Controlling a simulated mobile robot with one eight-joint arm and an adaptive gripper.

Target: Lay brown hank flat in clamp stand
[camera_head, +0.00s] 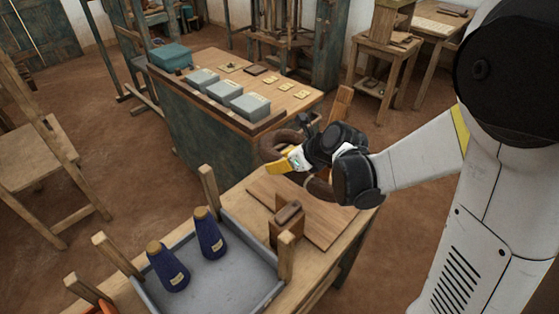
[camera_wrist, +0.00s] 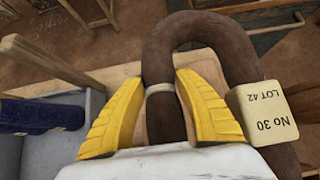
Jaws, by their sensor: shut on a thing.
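The brown hank (camera_wrist: 207,32) is a thick looped bundle with a pale band and a cream tag (camera_wrist: 264,110) reading No 30, LOT 42. My gripper (camera_wrist: 160,85) has its yellow fingers on both sides of one strand, at the band, and is shut on it. In the head view my gripper (camera_head: 284,163) holds the hank (camera_head: 274,146) above the bench, partly hiding it. Below is what looks like the clamp stand (camera_head: 325,218), a flat wooden board with a block (camera_head: 287,222) at its near side. A wooden upright (camera_head: 341,103) shows behind my gripper; its foot is hidden.
A grey tray (camera_head: 225,290) with wooden corner posts stands left of the board, holding two dark blue cones (camera_head: 208,234) (camera_head: 168,267). Behind, a counter (camera_head: 215,130) carries grey boxes (camera_head: 222,92) and small labelled cards. A wooden chair (camera_head: 40,150) stands at the left.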

